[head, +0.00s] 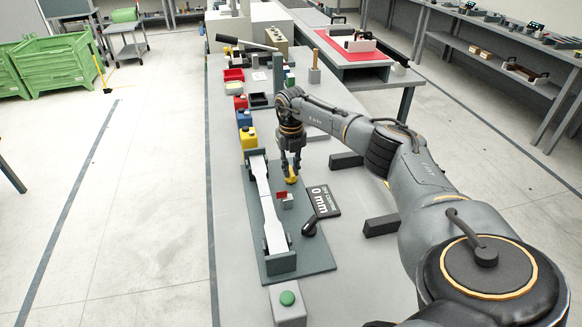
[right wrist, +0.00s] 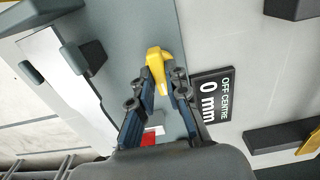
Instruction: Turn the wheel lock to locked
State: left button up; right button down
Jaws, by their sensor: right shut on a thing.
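A yellow lever (head: 291,180), seemingly the wheel lock, stands on the grey-green base plate (head: 315,262). My right gripper (head: 289,169) comes down on it from above. In the right wrist view the yellow lever (right wrist: 157,70) lies between the two fingertips of my right gripper (right wrist: 160,88), which is shut on it. Its bent top points to the picture's upper side; its lower end is partly hidden by the fingers. No marking of locked or unlocked can be read. My left gripper is not in view.
A pale test strip (head: 267,205) lies in dark end holders left of the lever. A red marker (head: 281,195), a black-knobbed handle (head: 309,228) and a sign (head: 322,201) reading "OFF CENTRE 0 mm" are close by. Dark blocks (head: 380,225) stand right; a green button (head: 287,298) is in front.

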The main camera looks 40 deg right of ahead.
aim_at(291, 171)
jog(key=shift+w+r, duration=0.1)
jog(key=c, duration=1.3)
grip_release()
notch_tip(291, 171, up, 12)
jog(key=shift+f, duration=0.1)
